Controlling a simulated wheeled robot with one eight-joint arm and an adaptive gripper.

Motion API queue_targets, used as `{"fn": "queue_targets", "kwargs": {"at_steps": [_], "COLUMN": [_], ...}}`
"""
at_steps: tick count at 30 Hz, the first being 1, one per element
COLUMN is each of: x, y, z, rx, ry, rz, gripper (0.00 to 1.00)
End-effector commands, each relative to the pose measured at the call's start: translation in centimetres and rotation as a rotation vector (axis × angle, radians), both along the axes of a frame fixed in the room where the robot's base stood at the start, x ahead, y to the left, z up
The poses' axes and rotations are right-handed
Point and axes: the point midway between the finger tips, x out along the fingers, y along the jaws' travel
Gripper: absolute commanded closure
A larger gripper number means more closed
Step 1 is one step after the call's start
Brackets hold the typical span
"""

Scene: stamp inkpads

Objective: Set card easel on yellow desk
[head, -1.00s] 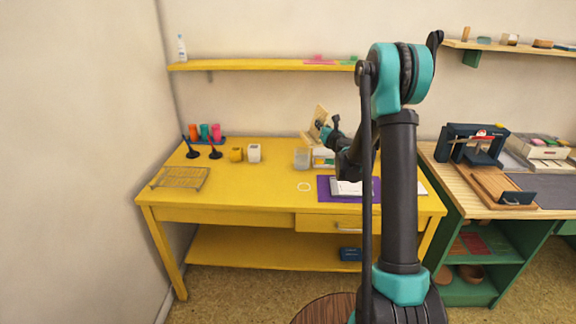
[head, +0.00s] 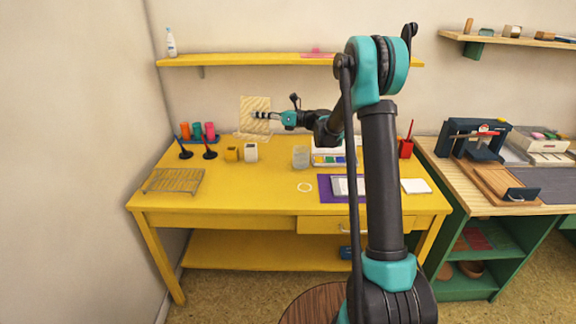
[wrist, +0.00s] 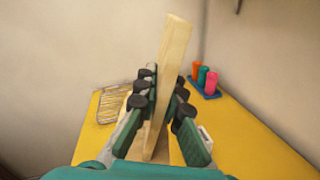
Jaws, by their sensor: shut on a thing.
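The card easel (head: 256,112) is a pale wooden panel with a ledge-like lower part. My gripper (head: 262,115) is shut on it and holds it above the back of the yellow desk (head: 225,187), below the yellow shelf. In the wrist view the easel (wrist: 174,60) stands edge-on between the fingers of my gripper (wrist: 160,105), slightly tilted. The lower part of the easel is partly hidden by the fingers there. Whether its bottom touches the desk is hard to tell; it looks raised near the wall.
On the desk stand a wire rack (head: 174,181), two dark stamps, colored bottles in a blue holder (head: 198,135), a yellow block (head: 232,154), a white block (head: 251,152), a clear cup (head: 300,157) and a purple mat (head: 328,190). The front middle is clear. The yellow shelf (head: 240,60) hangs above.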

Motion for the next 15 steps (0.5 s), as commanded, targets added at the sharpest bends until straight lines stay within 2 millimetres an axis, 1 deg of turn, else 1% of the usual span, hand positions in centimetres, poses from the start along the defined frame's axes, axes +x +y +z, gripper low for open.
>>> {"fn": "queue_targets", "kwargs": {"at_steps": [3,6,10,13,15], "x": [-1.5,-2.5,-3.3,-3.5,-3.5], "y": [1.1,1.6,1.9,2.0,2.0], "z": [0.9,1.5,1.9,1.2,0.0], "rx": [0.000,0.000,-0.001,-0.001,-0.001], "ry": [0.001,0.001,0.001,0.001,0.001], "rz": [0.109,0.178,0.228,0.244,0.246], "gripper": [1.00,1.00,1.00,1.00,1.00]}}
